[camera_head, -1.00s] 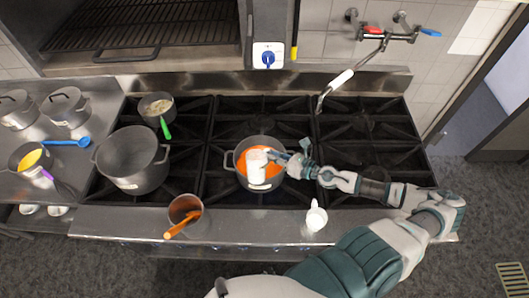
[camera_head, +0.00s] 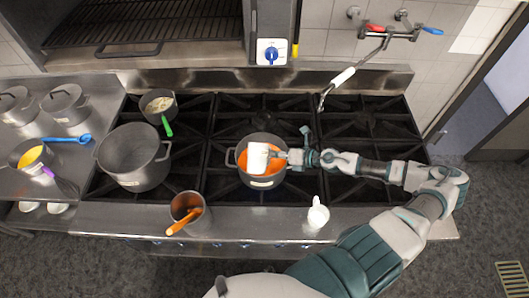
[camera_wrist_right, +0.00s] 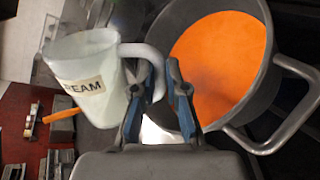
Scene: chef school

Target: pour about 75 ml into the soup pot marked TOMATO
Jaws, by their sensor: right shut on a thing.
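A grey pot (camera_head: 262,181) of orange soup stands on the middle of the stove. It has a pale label on its front, too small to read; the pot also shows in the wrist view (camera_wrist_right: 258,97). My right gripper (camera_head: 288,157) is shut on the handle of a white jug (camera_head: 258,157), held over the soup. In the wrist view the jug (camera_wrist_right: 92,73) has a label ending in "EAM", and its handle reaches between the fingers (camera_wrist_right: 158,88). The jug looks tilted; I cannot make out a stream. My left gripper is not in view.
A second white jug (camera_head: 318,214) and a steel container (camera_head: 186,206) with an orange-handled utensil stand on the front ledge. A large grey pot (camera_head: 133,158) and a small pan (camera_head: 158,104) sit left on the stove. A swing-out tap (camera_head: 343,77) hangs behind right.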

